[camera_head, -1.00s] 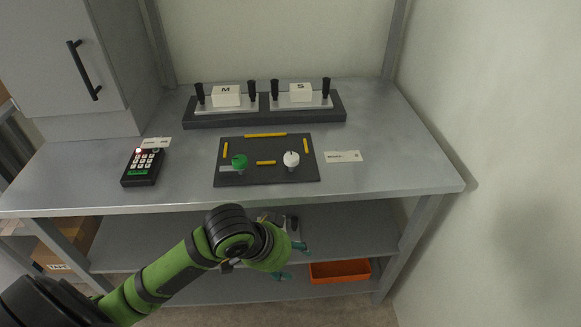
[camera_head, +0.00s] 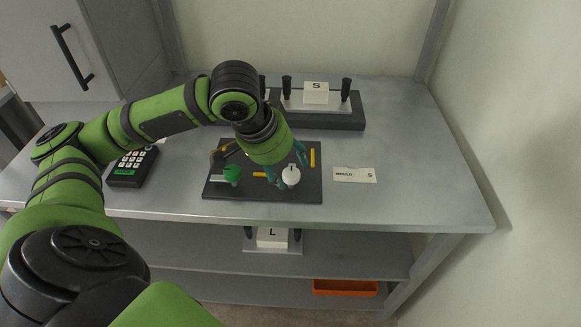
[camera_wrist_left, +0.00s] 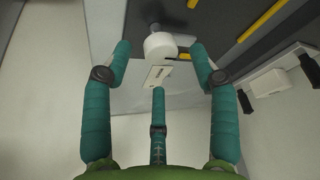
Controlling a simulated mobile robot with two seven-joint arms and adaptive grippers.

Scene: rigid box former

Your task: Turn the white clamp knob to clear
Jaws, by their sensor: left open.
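The white clamp knob (camera_head: 291,175) stands on the dark plate (camera_head: 262,192), right of the green knob (camera_head: 231,173). A small mark shows on its top. My left gripper (camera_head: 288,168) is over the plate with its teal fingers spread around the white knob. In the left wrist view, the white knob (camera_wrist_left: 160,46) sits just beyond and between the tips of the open fingers (camera_wrist_left: 160,60). I cannot tell whether any finger touches it. My right gripper is not in view.
Yellow bars (camera_head: 312,157) lie on the plate. A card (camera_head: 355,175) lies to its right and a keypad box (camera_head: 133,166) to its left. The table's right side is clear.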

